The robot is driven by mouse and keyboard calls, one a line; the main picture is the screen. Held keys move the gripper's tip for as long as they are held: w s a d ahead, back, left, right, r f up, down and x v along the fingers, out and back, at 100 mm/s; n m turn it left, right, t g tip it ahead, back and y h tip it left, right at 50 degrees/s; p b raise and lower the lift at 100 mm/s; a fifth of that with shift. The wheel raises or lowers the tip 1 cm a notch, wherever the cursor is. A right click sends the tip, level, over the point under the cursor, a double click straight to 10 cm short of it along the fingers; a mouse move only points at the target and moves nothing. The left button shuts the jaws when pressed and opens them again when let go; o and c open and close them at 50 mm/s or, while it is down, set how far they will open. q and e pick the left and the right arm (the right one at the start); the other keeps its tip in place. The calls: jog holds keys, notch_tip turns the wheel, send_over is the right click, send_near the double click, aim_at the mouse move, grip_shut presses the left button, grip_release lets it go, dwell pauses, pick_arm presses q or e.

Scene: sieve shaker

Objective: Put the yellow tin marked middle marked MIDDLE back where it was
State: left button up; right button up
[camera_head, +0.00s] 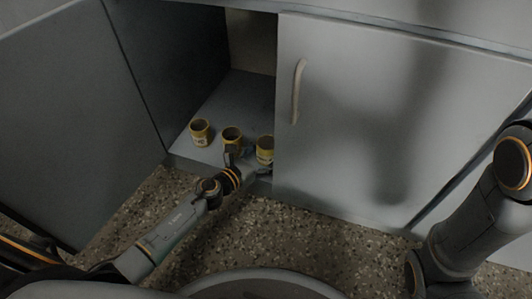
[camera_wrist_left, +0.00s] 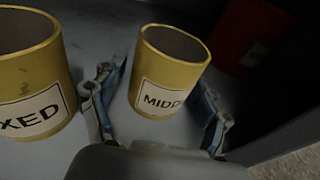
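The yellow tin marked MIDD… (camera_wrist_left: 165,75), its label partly cut off from sight, stands between the fingers of my left gripper (camera_wrist_left: 158,112) in the left wrist view. A gap shows on each side of it, so the gripper is open around it. In the head view I take this tin to be the rightmost yellow one (camera_head: 265,147), at the cabinet's front edge by the door. My left gripper (camera_head: 247,163) reaches in low in front of it. My right gripper is out of view.
A yellow tin marked …XED (camera_wrist_left: 35,75) stands close left of the left finger. Another yellow tin (camera_head: 200,135) is farther left on the cabinet floor (camera_head: 245,95). A red tin (camera_wrist_left: 245,42) is behind right. The cabinet door (camera_head: 385,120) borders the opening's right side.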

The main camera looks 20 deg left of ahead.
pick_arm(q)
jog(key=shift+r, duration=0.1)
jog(key=shift+r+p, duration=0.3)
jog(key=shift+p, duration=0.1)
jog(key=p+v, duration=0.2)
jog(key=v, duration=1)
jog(key=shift+f, duration=0.25)
jog(key=shift+s, duration=0.1)
